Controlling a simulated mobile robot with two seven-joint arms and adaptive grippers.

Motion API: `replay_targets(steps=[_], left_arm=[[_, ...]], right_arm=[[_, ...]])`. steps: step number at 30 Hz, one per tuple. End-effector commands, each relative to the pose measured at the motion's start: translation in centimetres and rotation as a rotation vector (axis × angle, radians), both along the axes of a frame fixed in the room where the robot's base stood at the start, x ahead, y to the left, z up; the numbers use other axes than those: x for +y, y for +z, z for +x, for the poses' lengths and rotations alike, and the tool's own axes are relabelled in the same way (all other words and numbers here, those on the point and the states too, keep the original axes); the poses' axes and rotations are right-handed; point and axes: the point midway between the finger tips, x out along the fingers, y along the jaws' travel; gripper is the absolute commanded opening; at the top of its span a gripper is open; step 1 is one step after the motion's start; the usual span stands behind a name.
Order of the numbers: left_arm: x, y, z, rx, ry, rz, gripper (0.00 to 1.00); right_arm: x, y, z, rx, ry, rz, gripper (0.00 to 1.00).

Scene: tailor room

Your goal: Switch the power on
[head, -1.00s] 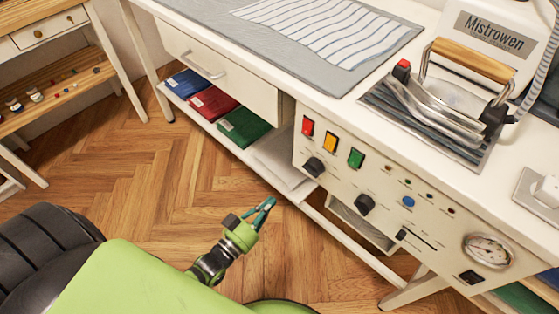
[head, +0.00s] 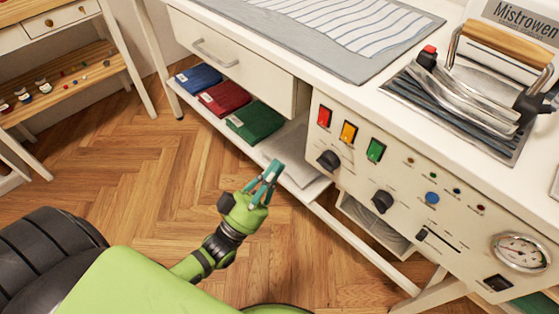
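The white control panel (head: 400,205) of the ironing table carries a red rocker switch (head: 324,116), a yellow switch (head: 348,132) and a green switch (head: 375,150) in a slanting row. Which of them is the power switch cannot be read from here. My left gripper (head: 274,168) is low in front of the table, left of and below the switches, apart from the panel. Its teal fingers point up toward the table, close together and with nothing between them. My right gripper is not in view.
Black knobs (head: 382,201), a blue button (head: 432,198), a slider (head: 438,240) and a gauge (head: 520,251) share the panel. An iron (head: 465,95) rests on the tabletop. Folded red cloth (head: 225,97) lies with others on the lower shelf. The wooden floor (head: 140,170) is clear.

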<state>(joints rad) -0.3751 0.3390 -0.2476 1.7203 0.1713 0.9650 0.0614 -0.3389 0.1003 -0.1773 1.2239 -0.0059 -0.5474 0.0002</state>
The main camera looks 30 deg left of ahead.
Motion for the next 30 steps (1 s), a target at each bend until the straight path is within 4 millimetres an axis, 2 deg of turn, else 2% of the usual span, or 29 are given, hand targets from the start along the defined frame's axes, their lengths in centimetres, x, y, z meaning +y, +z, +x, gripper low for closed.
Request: replay_targets(steps=[1, 11, 12, 18, 30], left_arm=[[-0.3, 1.0, 0.8, -0.007, 0.000, -0.002, 0.00], [-2.2, 5.3, 6.0, -0.003, -0.001, -0.002, 0.00], [-2.4, 4.7, 6.7, -0.001, 0.000, 0.000, 0.00], [-3.2, 4.3, 8.9, -0.001, 0.000, 0.000, 0.00], [-3.5, 4.2, 9.4, 0.001, -0.001, 0.001, 0.00]], right_arm=[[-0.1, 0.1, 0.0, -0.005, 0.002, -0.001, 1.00], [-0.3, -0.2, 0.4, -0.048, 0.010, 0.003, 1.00], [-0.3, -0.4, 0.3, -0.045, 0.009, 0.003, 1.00], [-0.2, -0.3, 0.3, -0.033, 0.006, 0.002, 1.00], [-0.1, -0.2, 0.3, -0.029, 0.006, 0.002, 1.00]])
